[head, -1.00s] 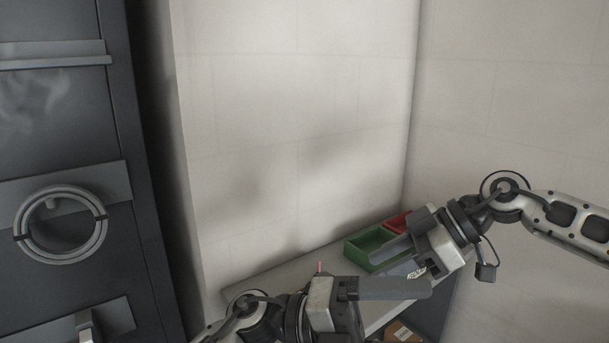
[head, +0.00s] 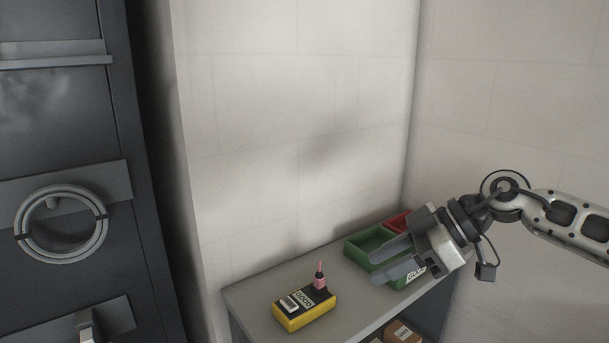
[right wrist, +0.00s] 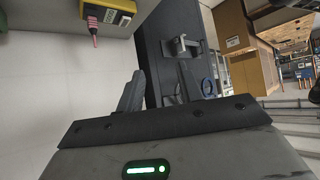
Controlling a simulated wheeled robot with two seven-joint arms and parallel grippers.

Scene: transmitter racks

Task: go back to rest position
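My right gripper (head: 390,263) is at the right of the head view, in front of the green bin and above the right end of the shelf. Its two fingers are apart with nothing between them. In the right wrist view its fingers (right wrist: 160,88) are also apart and empty. My left gripper is out of the head view. A yellow and black device (head: 304,308) with a pink-tipped part standing on it lies on the shelf top. The same device shows at the top of the right wrist view (right wrist: 108,12), apart from the fingers.
The grey shelf (head: 262,292) stands against the white wall. A green bin (head: 366,243) and a red bin (head: 398,222) stand at its far end. Brown boxes (head: 398,332) sit on the level below. A dark cabinet with a round handle (head: 62,224) is at the left.

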